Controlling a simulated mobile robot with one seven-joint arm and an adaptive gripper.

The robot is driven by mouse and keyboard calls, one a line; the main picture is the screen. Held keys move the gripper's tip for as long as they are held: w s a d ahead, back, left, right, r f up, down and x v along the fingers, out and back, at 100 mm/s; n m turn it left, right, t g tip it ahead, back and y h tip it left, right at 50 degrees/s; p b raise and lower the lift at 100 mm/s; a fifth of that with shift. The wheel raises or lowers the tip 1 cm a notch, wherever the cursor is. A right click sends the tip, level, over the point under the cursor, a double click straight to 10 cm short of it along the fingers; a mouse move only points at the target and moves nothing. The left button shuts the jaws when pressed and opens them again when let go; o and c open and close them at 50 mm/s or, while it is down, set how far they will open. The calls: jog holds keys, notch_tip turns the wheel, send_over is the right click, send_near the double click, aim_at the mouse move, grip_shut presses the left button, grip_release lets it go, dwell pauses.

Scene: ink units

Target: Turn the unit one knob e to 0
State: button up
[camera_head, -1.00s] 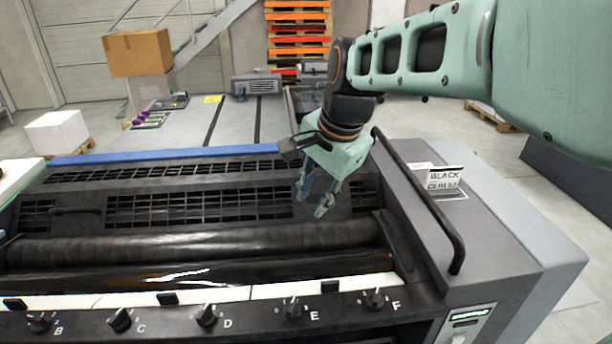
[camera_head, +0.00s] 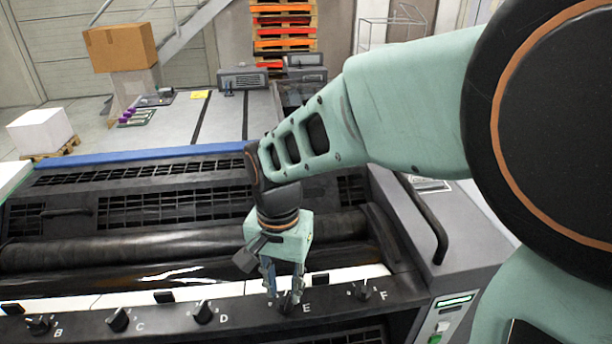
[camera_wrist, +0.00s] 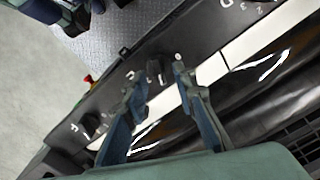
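Knob E (camera_head: 287,307) is a small black knob on the dark front panel of the ink unit, just left of the white letter E. My gripper (camera_head: 283,296) is above it, fingers pointing down, and partly hides it in the head view. In the wrist view, knob E (camera_wrist: 154,68) shows between the two fingertips of my gripper (camera_wrist: 157,78). The fingers are apart, with a gap to the knob on both sides. Whether the fingertips reach down around the knob, I cannot tell. The knob's pointer and 0 mark are not readable.
Knob D (camera_head: 203,313) is to the left and knob F (camera_head: 362,290) to the right on the same panel. Black roller (camera_head: 130,243) and a white strip (camera_head: 215,292) lie behind the knobs. A dark handrail (camera_head: 427,220) stands at the right.

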jog(key=shift+f, duration=0.75)
grip_shut()
